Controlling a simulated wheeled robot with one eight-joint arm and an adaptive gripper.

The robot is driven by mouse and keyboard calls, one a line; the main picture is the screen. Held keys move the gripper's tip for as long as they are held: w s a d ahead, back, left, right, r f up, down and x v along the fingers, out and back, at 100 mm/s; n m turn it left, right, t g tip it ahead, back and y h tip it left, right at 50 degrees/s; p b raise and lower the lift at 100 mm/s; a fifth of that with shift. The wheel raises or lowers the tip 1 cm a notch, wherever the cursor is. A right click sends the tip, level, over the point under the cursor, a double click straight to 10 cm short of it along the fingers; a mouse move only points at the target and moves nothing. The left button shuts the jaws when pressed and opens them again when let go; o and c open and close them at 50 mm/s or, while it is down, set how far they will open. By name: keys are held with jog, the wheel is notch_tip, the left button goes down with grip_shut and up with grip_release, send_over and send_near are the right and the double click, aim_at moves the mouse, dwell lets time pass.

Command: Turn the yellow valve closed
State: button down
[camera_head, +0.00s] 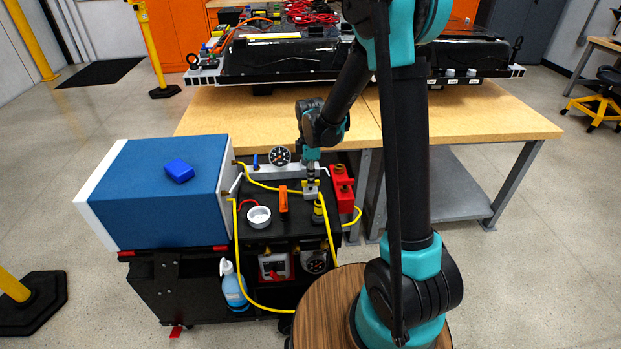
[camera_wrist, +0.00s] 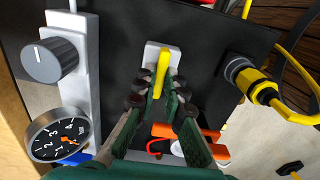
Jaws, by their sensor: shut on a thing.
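The yellow valve (camera_wrist: 161,68) is a narrow lever on a pale base plate (camera_wrist: 149,54), on the black top of the cart. In the wrist view the lever points nearly up and down the picture, leaning slightly. My gripper (camera_wrist: 160,88) is shut on the yellow valve, with a finger on either side of its lower end. In the head view my gripper (camera_head: 311,178) reaches down over the cart top, and a little yellow of the valve shows beside the fingertips. The lower end of the lever is partly hidden by the fingers.
An orange handle (camera_head: 283,199) stands left of my gripper in the head view. A pressure gauge (camera_wrist: 58,134) and a grey knob (camera_wrist: 50,60) are close by on the pale manifold. A yellow hose connector (camera_wrist: 255,86) is near. A blue box (camera_head: 165,205) fills the cart's left.

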jog(key=shift+m, duration=0.4)
jog(key=m, duration=0.3)
jog(key=shift+m, duration=0.4)
jog(key=m, duration=0.4)
jog(key=shift+m, duration=0.3)
jog(key=m, duration=0.8)
jog(key=shift+m, duration=0.3)
jog(key=c, duration=1.6)
grip_release()
